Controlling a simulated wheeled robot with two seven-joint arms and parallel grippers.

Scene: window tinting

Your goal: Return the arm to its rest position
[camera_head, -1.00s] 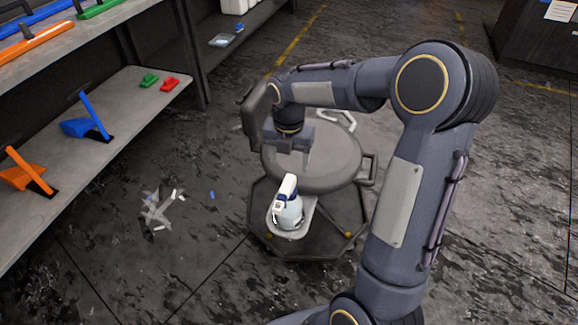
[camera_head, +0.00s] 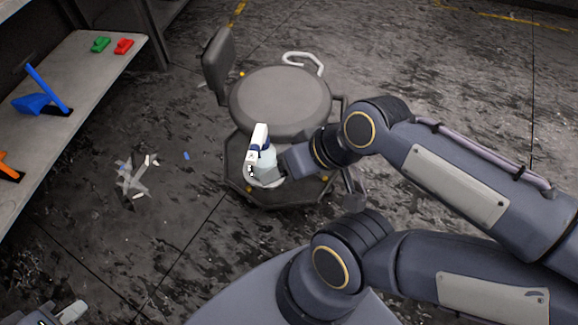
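My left gripper (camera_head: 70,312) shows only in part at the bottom left corner, with pale tips; its opening cannot be made out. My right arm reaches in from the right, bent at the elbow. Its hand (camera_head: 296,160) is just right of a white spray bottle (camera_head: 266,160) with a dark blue and white head, and overlaps its edge in the picture. The fingers are not clearly visible, and contact cannot be told. The bottle stands upright on the low base of a round grey stool (camera_head: 280,97).
A shelf (camera_head: 85,75) on the left holds a blue tool (camera_head: 40,95), an orange tool (camera_head: 8,167), and green (camera_head: 101,44) and red (camera_head: 123,46) clips. Pale scraps (camera_head: 132,178) lie on the floor. The floor beyond the stool is open.

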